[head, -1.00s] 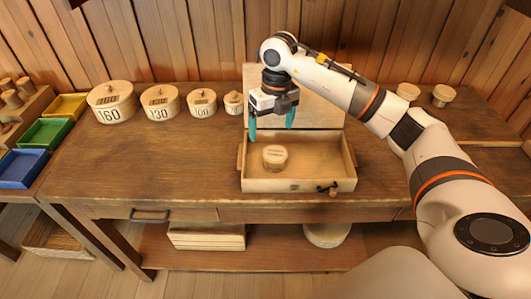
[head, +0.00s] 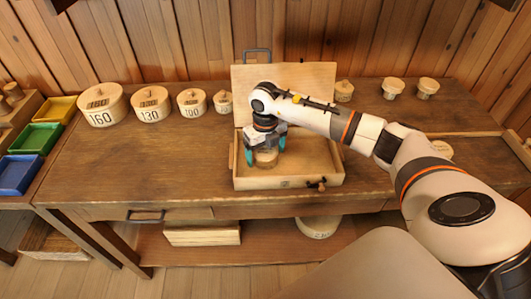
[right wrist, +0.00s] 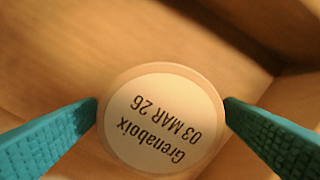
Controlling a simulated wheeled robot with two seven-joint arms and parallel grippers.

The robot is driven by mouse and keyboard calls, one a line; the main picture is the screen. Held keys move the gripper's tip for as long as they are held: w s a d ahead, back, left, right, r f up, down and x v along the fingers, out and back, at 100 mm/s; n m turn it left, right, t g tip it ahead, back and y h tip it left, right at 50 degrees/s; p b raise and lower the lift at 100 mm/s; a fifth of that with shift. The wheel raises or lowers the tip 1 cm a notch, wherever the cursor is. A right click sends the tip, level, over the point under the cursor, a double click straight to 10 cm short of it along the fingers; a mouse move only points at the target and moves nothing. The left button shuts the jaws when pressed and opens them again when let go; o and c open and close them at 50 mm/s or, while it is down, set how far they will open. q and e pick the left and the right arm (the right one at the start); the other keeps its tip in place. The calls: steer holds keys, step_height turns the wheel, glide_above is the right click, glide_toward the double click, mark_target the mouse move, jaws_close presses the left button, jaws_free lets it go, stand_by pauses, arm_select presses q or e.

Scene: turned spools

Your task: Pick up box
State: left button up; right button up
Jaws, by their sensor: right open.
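A small round wooden box (head: 266,158) stands inside an open wooden case (head: 310,180) on the bench. In the right wrist view its pale round lid (right wrist: 163,122) reads "Grenaboix 03 MAR 26". My right gripper (head: 266,150) is down in the case with its teal fingers on either side of the round box. In the right wrist view the open fingers (right wrist: 162,106) flank the lid closely; I cannot tell whether they touch it. My left gripper is not in view.
The case's raised lid (head: 300,85) stands behind it. Round boxes marked 160 (head: 102,105), 130 (head: 151,104) and 100 (head: 192,103) line the bench to the left. Turned wooden pieces (head: 393,88) stand at back right. The bench front left is clear.

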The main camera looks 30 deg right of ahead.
steer(key=shift+f, duration=0.3)
steer(key=c, duration=1.1)
steer(key=shift+o, duration=0.2)
steer(key=shift+r, duration=0.1)
